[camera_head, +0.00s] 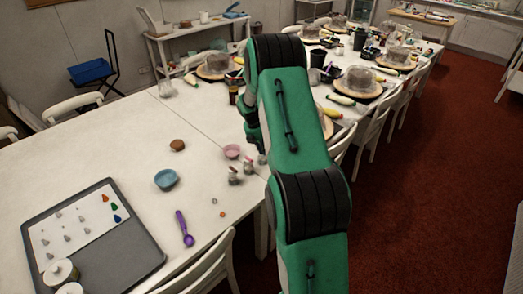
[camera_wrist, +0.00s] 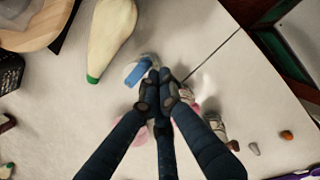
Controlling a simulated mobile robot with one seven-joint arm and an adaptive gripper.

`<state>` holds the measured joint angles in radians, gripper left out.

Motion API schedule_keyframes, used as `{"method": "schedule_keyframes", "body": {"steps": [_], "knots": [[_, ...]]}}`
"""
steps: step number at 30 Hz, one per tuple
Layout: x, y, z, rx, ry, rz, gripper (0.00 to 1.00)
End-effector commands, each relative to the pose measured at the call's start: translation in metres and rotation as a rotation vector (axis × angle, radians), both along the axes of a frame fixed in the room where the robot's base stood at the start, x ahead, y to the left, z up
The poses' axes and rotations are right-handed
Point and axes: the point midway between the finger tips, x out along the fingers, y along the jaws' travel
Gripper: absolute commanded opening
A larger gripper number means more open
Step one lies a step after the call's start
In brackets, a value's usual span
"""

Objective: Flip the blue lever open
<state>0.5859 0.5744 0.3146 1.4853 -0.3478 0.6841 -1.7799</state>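The blue lever (camera_wrist: 137,74) shows in the wrist view as a short blue piece on a small greyish fitting, just left of my fingertips. The fitting's shape is hard to make out. My gripper (camera_wrist: 156,80) has its dark fingers drawn together at the tips, close beside the lever's right end. I cannot tell whether they touch it. No object shows clearly between the fingertips.
Partly behind my fingers is a pink bowl, also in the head view (camera_head: 231,151). Small metal-topped items (camera_head: 233,175) stand near it. Bare white table (camera_head: 140,120) lies to the left.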

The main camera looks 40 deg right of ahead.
Motion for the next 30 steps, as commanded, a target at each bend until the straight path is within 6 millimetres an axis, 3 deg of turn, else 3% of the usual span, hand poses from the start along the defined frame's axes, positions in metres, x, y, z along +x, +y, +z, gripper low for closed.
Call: {"method": "schedule_keyframes", "body": {"steps": [30], "knots": [[-0.0048, -0.0066, 0.0012, 0.001, 0.001, 0.134, 0.00]]}}
